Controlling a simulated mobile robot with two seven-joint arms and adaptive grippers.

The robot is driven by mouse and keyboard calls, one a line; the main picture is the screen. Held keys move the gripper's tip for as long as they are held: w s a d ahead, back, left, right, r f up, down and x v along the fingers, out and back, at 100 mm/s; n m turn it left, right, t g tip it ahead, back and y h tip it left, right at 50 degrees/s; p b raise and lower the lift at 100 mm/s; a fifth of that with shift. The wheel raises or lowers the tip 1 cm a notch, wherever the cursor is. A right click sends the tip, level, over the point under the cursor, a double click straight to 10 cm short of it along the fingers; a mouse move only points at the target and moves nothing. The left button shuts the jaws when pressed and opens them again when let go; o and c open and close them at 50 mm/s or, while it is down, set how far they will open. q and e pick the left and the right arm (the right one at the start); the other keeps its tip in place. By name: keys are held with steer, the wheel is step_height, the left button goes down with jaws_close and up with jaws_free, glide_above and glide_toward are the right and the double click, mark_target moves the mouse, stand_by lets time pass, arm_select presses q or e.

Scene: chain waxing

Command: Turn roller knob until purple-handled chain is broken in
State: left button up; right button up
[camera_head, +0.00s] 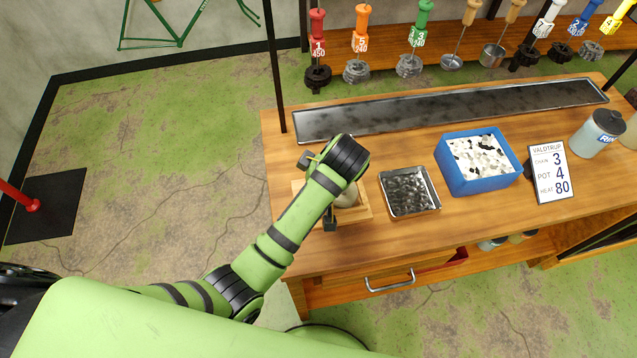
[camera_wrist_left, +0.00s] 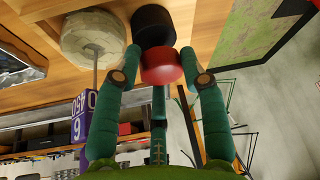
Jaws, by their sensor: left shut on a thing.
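The roller stand (camera_head: 364,208) is a small wooden frame at the front left of the bench, with a pale round body (camera_head: 348,195) partly behind my left arm. In the left wrist view, the fingers of my left gripper (camera_wrist_left: 162,70) are closed on a red knob (camera_wrist_left: 163,66) with a black part (camera_wrist_left: 152,25) beyond it. The pale round body (camera_wrist_left: 92,40) is beside the knob. A thin rod runs from it to a purple handle tag (camera_wrist_left: 85,118). The chain itself cannot be made out. In the head view the knob and purple handle are hidden. My right gripper is out of view.
A tray of dark bits (camera_head: 409,192) and a blue bin of white pieces (camera_head: 479,162) stand right of the stand. A long metal tray (camera_head: 450,108) lies behind. Colored-handled chains such as the red one (camera_head: 317,45) hang at the back. A sign (camera_head: 550,172) stands right.

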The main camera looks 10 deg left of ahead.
arm_select(q)
steer(key=shift+w+a+r, duration=0.1)
steer(key=shift+w+r, duration=0.15)
steer(key=o, duration=1.1)
steer(key=shift+s+a+f, duration=0.1)
steer(key=shift+s, duration=0.1)
steer(key=shift+f, duration=0.1)
